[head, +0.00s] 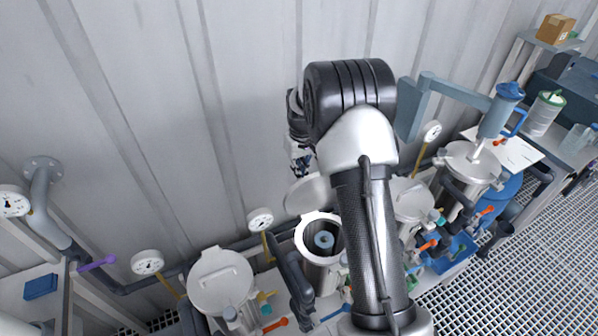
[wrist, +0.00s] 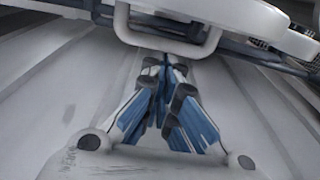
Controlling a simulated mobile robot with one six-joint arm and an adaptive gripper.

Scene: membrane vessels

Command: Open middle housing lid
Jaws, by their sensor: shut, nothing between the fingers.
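My gripper (wrist: 165,75) is shut and empty in the wrist view. Its fingertips are close to a pale handle loop (wrist: 186,49) on the round lid, which also shows in the wrist view (wrist: 235,14); I cannot tell whether they touch it. In the head view my gripper (head: 301,162) is mostly hidden by my arm, above the raised lid.
A closed housing (head: 220,280) stands to the left, and others (head: 410,198) and (head: 470,160) to the right. Gauges (head: 260,219) on yellow stems, orange-handled valves and pipes crowd around them. A blue-grey jib arm (head: 450,90) reaches over the right side. The corrugated wall is close behind.

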